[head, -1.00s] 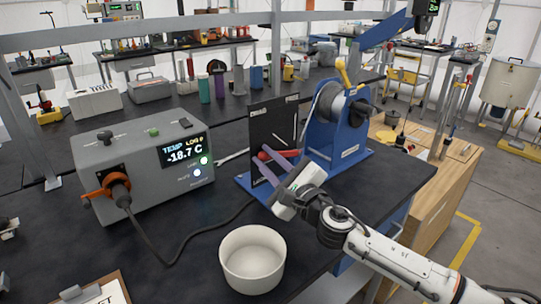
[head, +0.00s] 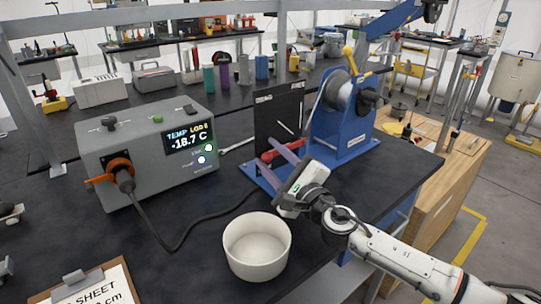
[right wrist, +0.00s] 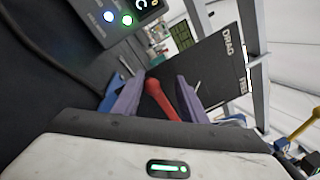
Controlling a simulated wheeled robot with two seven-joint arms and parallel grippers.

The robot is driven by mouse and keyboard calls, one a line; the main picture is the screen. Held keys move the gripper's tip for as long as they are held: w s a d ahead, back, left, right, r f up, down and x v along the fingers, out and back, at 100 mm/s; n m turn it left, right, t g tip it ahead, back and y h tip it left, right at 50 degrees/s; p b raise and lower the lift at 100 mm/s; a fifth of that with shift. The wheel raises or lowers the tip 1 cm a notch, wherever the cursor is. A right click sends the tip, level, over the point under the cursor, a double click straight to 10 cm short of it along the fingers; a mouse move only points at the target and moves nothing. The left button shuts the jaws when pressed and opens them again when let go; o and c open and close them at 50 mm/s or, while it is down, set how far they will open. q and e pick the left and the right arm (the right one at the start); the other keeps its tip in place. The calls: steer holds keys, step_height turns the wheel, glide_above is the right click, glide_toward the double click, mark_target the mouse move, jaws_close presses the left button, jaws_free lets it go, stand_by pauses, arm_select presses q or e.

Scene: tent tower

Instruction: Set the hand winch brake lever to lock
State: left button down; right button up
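The blue hand winch (head: 345,135) stands on the dark bench, with a grey drum and a yellow-knobbed handle (head: 348,54). A black label panel (head: 277,118) stands at its left side; DRAG and another partly legible word show on it in the right wrist view (right wrist: 205,70). The red brake lever (head: 268,156) sticks out low in front of the panel. My right gripper (head: 267,160) is open, its purple fingers on either side of the lever. In the right wrist view the red lever (right wrist: 160,98) lies between the fingers with gaps visible. My left gripper is out of view.
A grey temperature box (head: 150,150) with an orange connector and black cable stands left of the winch. A white bowl (head: 257,270) sits in front, near my right arm. A wrench (head: 236,145) lies behind. A clipboard (head: 95,285) is at front left.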

steer(key=shift+r, duration=0.2)
steer(key=shift+s+d, duration=0.15)
steer(key=shift+s, duration=0.1)
steer(key=v, duration=0.9)
steer(key=shift+s+d+f+p, duration=0.15)
steer(key=shift+s+f+p, duration=0.05)
steer(key=shift+s+p, duration=0.2)
